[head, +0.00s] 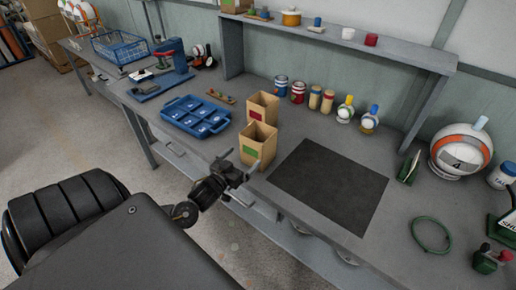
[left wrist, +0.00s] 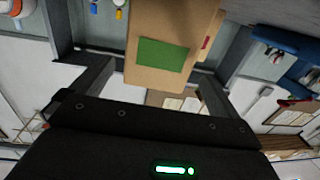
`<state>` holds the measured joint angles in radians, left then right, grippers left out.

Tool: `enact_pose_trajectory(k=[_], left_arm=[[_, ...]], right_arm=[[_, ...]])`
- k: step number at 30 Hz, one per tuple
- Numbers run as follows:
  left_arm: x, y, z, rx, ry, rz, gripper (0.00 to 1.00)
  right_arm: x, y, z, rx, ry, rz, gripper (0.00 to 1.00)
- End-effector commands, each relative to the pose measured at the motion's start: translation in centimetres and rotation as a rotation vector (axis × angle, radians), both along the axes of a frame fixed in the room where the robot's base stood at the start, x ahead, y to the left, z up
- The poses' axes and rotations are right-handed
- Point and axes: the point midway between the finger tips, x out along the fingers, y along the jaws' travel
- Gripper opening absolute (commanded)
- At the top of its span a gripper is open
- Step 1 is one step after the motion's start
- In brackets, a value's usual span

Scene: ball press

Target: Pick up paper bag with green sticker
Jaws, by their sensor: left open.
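The paper bag with the green sticker (head: 257,143) stands upright and open-topped near the front edge of the workbench. It also shows close up in the left wrist view (left wrist: 203,18), with its green sticker (left wrist: 163,54) facing the camera. A second paper bag with a red sticker (head: 263,106) stands just behind it; only its red edge shows in the left wrist view. My left gripper (head: 250,180) is open and empty just in front of the green-sticker bag, at the bench's front edge. In the left wrist view the bag appears between the fingers; contact cannot be told. My right gripper is not in view.
A blue compartment tray (head: 195,117) lies left of the bags, and a dark mat (head: 328,186) lies to their right. Cans and bottles (head: 328,102) line the back.

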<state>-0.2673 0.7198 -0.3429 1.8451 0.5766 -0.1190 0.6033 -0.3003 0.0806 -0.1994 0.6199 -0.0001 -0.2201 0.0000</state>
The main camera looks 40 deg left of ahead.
Motion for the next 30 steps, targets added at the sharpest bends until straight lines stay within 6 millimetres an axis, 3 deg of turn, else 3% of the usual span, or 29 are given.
enact_pose_trajectory(k=[7,15,25,30], left_arm=[[0.8,0.5,0.7,0.008,-0.032,-0.009,1.0],[4.8,0.8,0.7,0.008,-0.03,-0.007,1.0],[6.2,0.9,0.7,0.007,-0.03,-0.009,1.0],[8.7,1.0,1.2,0.009,-0.03,-0.007,1.0]], right_arm=[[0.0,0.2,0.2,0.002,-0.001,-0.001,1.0],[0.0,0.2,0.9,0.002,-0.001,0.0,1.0],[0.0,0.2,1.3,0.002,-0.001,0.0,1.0],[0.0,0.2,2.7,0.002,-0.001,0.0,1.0]])
